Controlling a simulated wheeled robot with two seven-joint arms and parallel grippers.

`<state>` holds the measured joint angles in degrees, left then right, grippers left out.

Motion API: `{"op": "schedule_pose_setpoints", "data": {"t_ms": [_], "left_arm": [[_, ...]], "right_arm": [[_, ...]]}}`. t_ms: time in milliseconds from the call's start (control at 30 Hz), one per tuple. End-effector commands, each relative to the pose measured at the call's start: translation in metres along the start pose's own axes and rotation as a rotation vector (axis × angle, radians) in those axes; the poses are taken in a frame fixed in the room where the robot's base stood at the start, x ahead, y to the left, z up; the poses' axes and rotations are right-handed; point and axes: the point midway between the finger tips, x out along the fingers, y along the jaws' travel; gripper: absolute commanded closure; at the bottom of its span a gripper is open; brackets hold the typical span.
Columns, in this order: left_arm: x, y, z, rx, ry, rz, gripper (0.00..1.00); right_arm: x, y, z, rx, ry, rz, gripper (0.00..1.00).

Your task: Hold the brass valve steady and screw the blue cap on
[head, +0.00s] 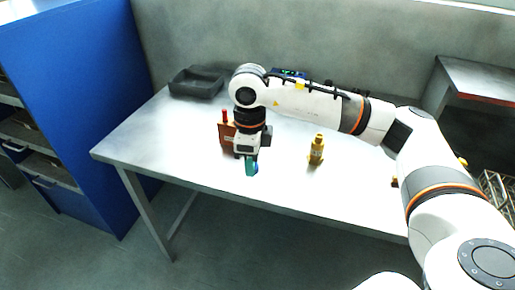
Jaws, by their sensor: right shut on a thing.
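The brass valve (317,150) stands upright on the table, right of the middle, with nothing gripping it. My right gripper (250,160) points down near the table's front edge, to the left of the valve. It is shut on a small blue-green piece, which looks like the blue cap (252,169). The upper part of the cap is hidden by the fingers. The cap and the valve are well apart. My left gripper is not in view.
The white table (185,128) has free room left of my gripper and around the valve. An orange-brown block with a red top (226,128) stands just behind my gripper. A dark tray (197,84) lies at the back left. A blue item (289,73) is partly hidden behind my arm.

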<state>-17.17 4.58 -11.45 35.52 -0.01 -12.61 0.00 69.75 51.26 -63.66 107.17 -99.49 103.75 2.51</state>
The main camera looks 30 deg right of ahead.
Motion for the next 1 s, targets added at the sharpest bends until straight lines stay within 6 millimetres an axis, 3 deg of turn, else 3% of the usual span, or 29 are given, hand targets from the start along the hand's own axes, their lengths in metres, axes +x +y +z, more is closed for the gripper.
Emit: {"op": "schedule_pose_setpoints", "data": {"t_ms": [400, 600, 800, 1000], "left_arm": [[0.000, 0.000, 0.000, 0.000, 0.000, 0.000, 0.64], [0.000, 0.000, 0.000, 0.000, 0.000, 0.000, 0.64], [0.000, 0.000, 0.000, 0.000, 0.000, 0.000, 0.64], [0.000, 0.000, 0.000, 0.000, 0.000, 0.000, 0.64]], "right_arm": [[0.007, -0.053, -0.004, -1.382, 0.004, 0.000, 0.92], [0.009, -0.073, -0.004, -1.934, 0.007, 0.002, 0.92], [0.010, -0.083, -0.003, -2.226, 0.009, 0.005, 0.92], [0.010, -0.084, -0.003, -2.285, 0.010, 0.005, 0.92]]}}
